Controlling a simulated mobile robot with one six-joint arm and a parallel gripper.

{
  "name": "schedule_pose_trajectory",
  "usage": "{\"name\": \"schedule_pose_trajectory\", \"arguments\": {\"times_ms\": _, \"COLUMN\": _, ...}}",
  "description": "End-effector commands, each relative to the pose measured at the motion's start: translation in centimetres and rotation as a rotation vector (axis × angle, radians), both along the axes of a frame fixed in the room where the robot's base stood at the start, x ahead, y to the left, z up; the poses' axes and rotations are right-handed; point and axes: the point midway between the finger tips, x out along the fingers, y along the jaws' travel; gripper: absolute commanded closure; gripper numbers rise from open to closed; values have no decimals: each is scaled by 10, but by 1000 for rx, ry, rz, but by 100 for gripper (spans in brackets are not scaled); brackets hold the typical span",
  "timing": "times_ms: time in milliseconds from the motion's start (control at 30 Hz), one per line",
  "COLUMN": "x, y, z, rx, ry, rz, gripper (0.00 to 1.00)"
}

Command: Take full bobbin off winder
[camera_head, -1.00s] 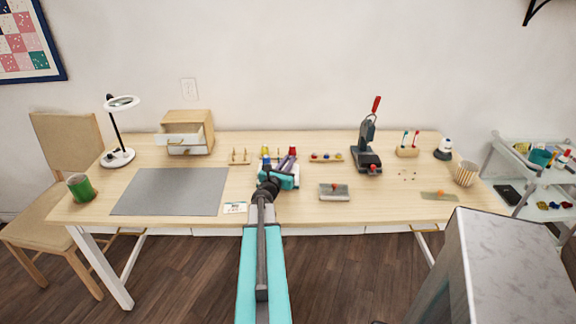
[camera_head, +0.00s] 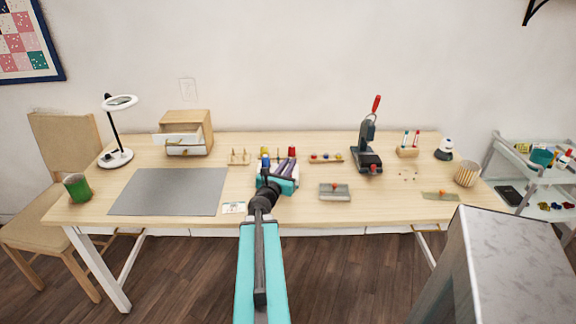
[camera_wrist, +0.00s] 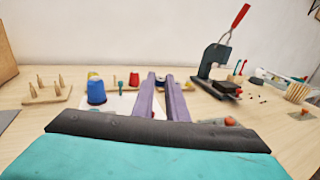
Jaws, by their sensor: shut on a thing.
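My gripper (camera_head: 290,160) reaches over the middle of the table, and its two purple fingers show in the wrist view (camera_wrist: 160,78). A white base (camera_wrist: 120,102) with a small teal peg (camera_wrist: 121,87) lies just left of the fingers. I cannot tell whether this is the winder, as the fingers and wrist hide much of that spot.
A blue spool (camera_wrist: 96,92) stands left of the fingers and a red spool (camera_wrist: 134,79) behind them. A spool-pin rack (camera_head: 239,157) is to the left; a press with a red handle (camera_head: 368,150) is to the right. The grey mat (camera_head: 168,191) is bare.

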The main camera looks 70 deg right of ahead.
Motion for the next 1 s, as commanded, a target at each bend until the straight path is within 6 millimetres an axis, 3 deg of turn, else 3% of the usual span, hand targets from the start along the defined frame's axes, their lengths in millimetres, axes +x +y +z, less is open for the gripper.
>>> {"name": "schedule_pose_trajectory", "arguments": {"times_ms": 1000, "x": -13, "y": 34, "z": 8, "rx": 3, "ry": 2, "rz": 0, "gripper": 100}}
